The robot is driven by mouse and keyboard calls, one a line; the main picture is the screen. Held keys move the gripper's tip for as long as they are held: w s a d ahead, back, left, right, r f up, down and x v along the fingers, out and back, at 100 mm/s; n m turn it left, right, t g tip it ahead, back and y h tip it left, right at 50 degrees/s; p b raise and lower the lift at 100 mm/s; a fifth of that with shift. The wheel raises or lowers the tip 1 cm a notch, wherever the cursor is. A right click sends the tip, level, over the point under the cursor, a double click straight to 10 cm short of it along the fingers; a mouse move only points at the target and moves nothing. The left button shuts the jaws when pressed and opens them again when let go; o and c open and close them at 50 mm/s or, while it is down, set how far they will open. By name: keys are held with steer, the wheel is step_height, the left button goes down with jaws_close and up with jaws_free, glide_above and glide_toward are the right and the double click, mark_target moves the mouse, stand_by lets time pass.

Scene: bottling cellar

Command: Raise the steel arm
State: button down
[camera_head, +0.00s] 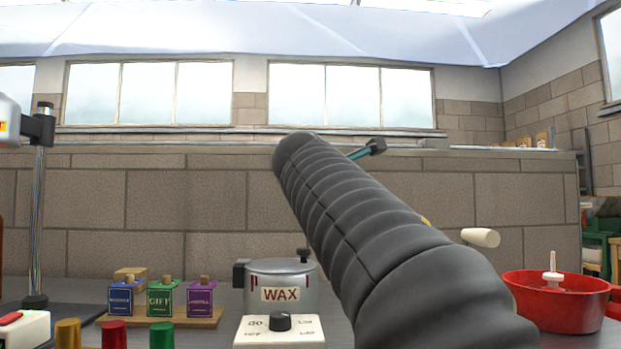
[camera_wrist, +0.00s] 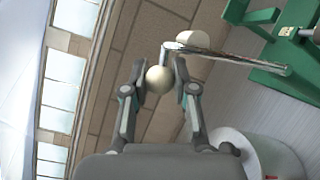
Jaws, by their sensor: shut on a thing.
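The steel arm (camera_wrist: 240,60) is a shiny bar in the wrist view, running from the upper middle to a green machine at the upper right. A round cream knob (camera_wrist: 158,80) is at its near end. My gripper (camera_wrist: 160,72) has one finger on each side of this knob and is shut on it. In the head view my grey sleeved arm hides the steel arm and most of the gripper. Only a dark, teal-marked finger part (camera_head: 368,149) shows past the sleeve. A cream handle (camera_head: 480,237) sticks out right of it.
A wax pot (camera_head: 282,282) stands left of my arm, with several small labelled bottles (camera_head: 160,300) on a wooden board. A red bowl (camera_head: 556,300) is at the right. A post stand (camera_head: 38,220) is at the far left. A block wall closes the back.

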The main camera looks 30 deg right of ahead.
steer(key=c, duration=0.9)
jaws_free()
steer(key=shift+a, duration=0.1)
steer(key=v, duration=1.2)
steer(key=shift+s, duration=0.1)
